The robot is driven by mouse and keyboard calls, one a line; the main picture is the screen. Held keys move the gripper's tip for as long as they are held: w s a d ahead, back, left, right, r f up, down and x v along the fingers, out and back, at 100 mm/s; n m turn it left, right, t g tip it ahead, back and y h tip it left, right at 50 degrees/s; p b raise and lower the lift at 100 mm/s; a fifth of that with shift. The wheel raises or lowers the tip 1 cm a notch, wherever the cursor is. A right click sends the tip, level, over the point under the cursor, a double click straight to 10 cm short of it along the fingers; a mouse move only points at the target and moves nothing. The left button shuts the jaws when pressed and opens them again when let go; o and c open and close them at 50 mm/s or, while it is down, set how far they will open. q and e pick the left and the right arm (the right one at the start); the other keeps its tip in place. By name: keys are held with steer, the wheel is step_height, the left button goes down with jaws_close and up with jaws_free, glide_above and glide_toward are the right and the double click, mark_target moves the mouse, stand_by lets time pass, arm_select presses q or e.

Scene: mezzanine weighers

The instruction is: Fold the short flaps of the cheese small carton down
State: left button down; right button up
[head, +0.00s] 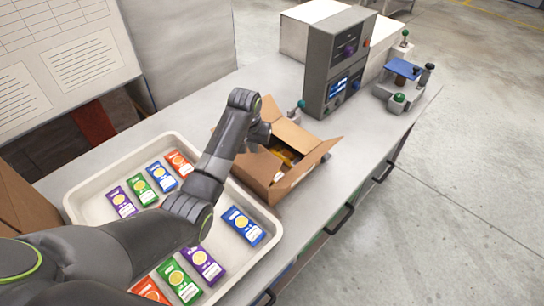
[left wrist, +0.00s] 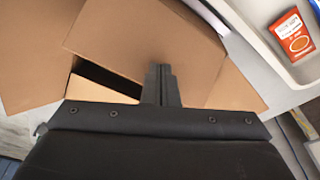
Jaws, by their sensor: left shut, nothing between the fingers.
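The brown cardboard carton (head: 292,181) stands on the bench to the right of the tray, with flaps standing up or outward and something yellow partly visible inside. My left gripper (head: 261,134) is over the carton's far left side; my arm hides part of that side. In the left wrist view the gripper's fingers (left wrist: 160,84) are shut together with nothing between them, against or just above a broad brown flap of the carton (left wrist: 140,35). I cannot tell whether they touch it. A dark gap into the carton shows beside the fingers. My right gripper is not in view.
A white tray (head: 75,203) holds several coloured packets, including a blue one (head: 243,226). A grey weigher with a display (head: 338,62) stands behind the carton. A fixture with a blue plate (head: 403,69) is farther right. The bench's right edge has black handles.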

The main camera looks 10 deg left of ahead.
mark_target(260, 146)
arm_select(q)
steer(key=shift+w+d, duration=0.15)
steer(key=shift+w, duration=0.1)
steer(key=shift+f, duration=0.1)
steer(key=shift+w+d+f+b, duration=0.4)
steer(key=shift+w+f+b, duration=0.25)
steer(key=shift+f+b, duration=0.15)
steer(key=shift+w+d+f, duration=0.25)
steer(key=shift+w, duration=0.1)
